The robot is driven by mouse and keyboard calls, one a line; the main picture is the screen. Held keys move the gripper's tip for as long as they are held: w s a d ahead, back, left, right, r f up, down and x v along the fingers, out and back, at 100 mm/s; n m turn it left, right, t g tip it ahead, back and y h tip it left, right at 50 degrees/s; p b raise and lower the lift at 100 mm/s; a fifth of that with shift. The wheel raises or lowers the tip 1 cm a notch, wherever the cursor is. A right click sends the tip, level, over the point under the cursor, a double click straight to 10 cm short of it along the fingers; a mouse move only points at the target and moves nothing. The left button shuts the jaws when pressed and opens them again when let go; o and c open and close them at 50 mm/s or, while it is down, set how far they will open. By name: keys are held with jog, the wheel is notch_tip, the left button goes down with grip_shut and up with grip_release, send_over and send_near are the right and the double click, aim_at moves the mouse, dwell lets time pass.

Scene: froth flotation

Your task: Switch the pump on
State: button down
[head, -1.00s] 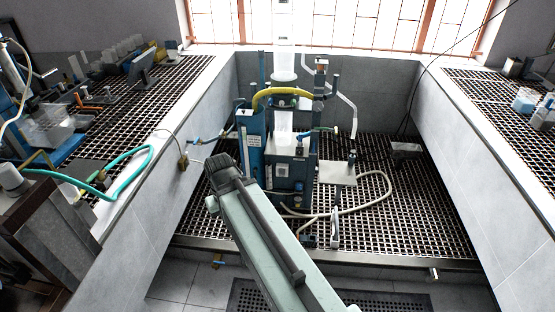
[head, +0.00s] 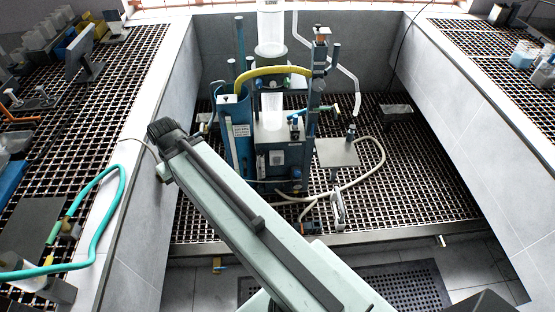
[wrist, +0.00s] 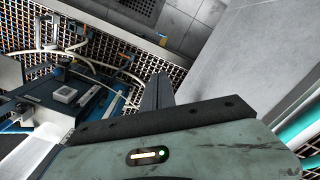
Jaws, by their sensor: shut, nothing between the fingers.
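The blue-grey flotation machine (head: 270,140) stands upright on the grating in the sunken bay. A small pale switch-like plate (head: 276,157) is on the front of its lower box. The box and plate also show at the left of the wrist view (wrist: 63,95); I cannot tell the switch's position. My gripper (wrist: 158,92) shows in the wrist view as two dark fingers together, shut and empty. It is to the right of the plate and apart from it. In the head view my arm crosses in front of the machine's left; the fingers cannot be made out there.
A yellow hose (head: 270,73) arches over the machine and a beige hose (head: 370,170) loops at its right. A teal hose (head: 120,205) lies on the left bench. Grey walls (head: 465,130) bound the bay. Bare grating (head: 420,180) lies right of the machine.

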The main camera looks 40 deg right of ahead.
jog(key=w+d+f+n+t+y+b, duration=0.1)
jog(key=d+f+n+t+b, duration=0.15)
jog(key=d+f+b, duration=0.8)
jog(key=d+f+n+t+y+b, duration=0.1)
jog(key=d+f+n+t+b, duration=0.15)
jog(key=d+f+b, duration=0.7)
jog(key=s+d+n+t+h+b, duration=0.1)
jog(key=s+d+n+b, duration=0.1)
jog(key=d, duration=0.9)
jog(key=s+d+n+t+b, duration=0.2)
jog(key=s+d+b, duration=0.1)
jog(key=d, duration=0.8)
jog(key=shift+s+d+h, duration=0.2)
jog(key=shift+s+h, duration=0.2)
jog(key=shift+s, duration=0.25)
